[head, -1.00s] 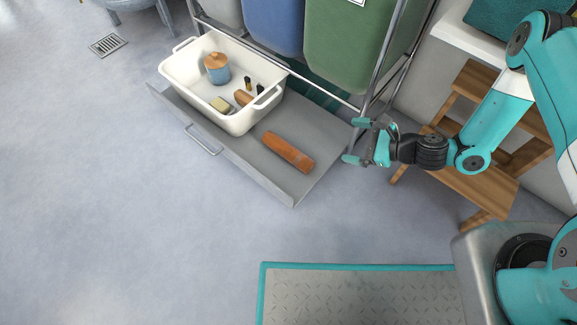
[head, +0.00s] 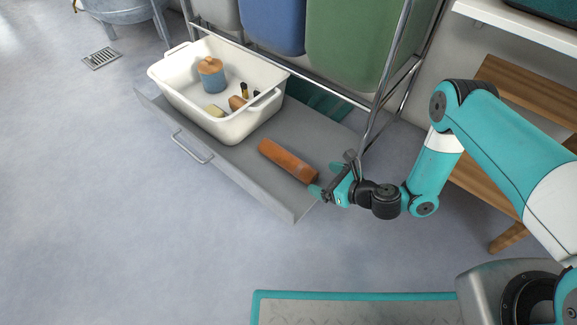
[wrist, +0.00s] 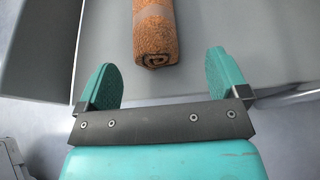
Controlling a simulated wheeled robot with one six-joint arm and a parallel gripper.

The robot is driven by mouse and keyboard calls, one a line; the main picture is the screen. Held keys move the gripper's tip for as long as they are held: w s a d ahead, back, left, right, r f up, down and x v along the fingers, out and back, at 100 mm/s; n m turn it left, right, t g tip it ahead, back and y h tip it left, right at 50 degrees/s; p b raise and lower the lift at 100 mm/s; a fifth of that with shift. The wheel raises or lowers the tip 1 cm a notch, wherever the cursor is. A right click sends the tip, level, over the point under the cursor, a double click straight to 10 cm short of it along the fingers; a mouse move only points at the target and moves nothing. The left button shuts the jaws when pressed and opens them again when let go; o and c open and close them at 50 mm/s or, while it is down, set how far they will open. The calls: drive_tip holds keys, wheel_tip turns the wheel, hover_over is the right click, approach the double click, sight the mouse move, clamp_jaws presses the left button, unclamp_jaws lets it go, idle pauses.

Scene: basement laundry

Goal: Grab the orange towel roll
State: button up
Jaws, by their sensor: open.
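The orange towel roll (head: 287,160) lies on the bare floor of the open grey drawer (head: 240,158), with a paler band around its middle. My gripper (head: 327,178) is just right of the roll's near end, at the drawer's right side. In the wrist view, my gripper (wrist: 163,77) is open and empty. The roll (wrist: 155,30) lies ahead of the two teal fingers, its spiral end facing me and roughly centred between them. The roll is apart from the fingers.
Chrome rack legs (head: 392,75) and a wooden step stool (head: 500,150) stand near my arm. Floor in front is clear.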

sight(315, 175)
drive_tip(key=b+x, duration=0.4)
drive_tip(key=x, duration=0.1)
drive_tip(key=shift+s+a, duration=0.1)
drive_tip(key=shift+a, duration=0.15)
drive_tip(key=shift+w+a+b, duration=0.25)
drive_tip(key=shift+a+b, duration=0.05)
drive_tip(key=shift+b, duration=0.05)
drive_tip(key=c, duration=1.1)
drive_tip(key=shift+o, duration=0.3)
drive_tip(key=shift+r, duration=0.15)
